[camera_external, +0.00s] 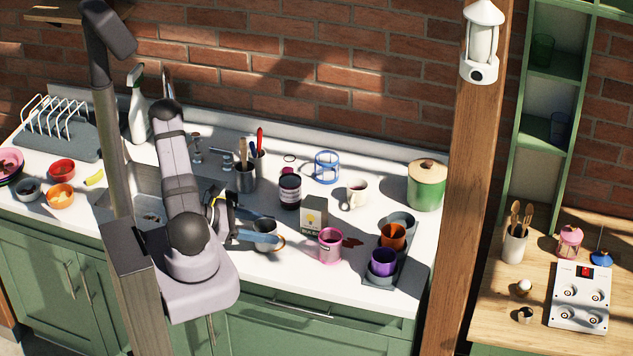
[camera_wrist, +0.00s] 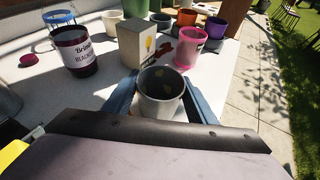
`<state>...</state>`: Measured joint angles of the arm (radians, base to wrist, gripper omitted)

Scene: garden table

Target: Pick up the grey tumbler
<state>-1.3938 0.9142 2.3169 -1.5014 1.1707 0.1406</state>
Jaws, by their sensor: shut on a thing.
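The grey tumbler (camera_wrist: 161,103) stands upright between the two blue fingers of my gripper (camera_wrist: 158,90) in the wrist view. The fingers close on its sides, and its open rim faces up. In the external view my gripper (camera_external: 266,227) reaches right from the arm and is shut on the same tumbler (camera_external: 265,243), low over the white counter near its front edge. The fingers partly hide the tumbler there. I cannot tell whether its base touches the counter.
A bulb box (camera_external: 313,214) and a pink cup (camera_external: 330,245) stand close on the right. A dark labelled jar (camera_external: 290,191) is behind. A tray (camera_external: 378,281) with purple, orange and grey cups lies further right. A white mug (camera_external: 357,193) and green pot (camera_external: 426,187) stand at the back.

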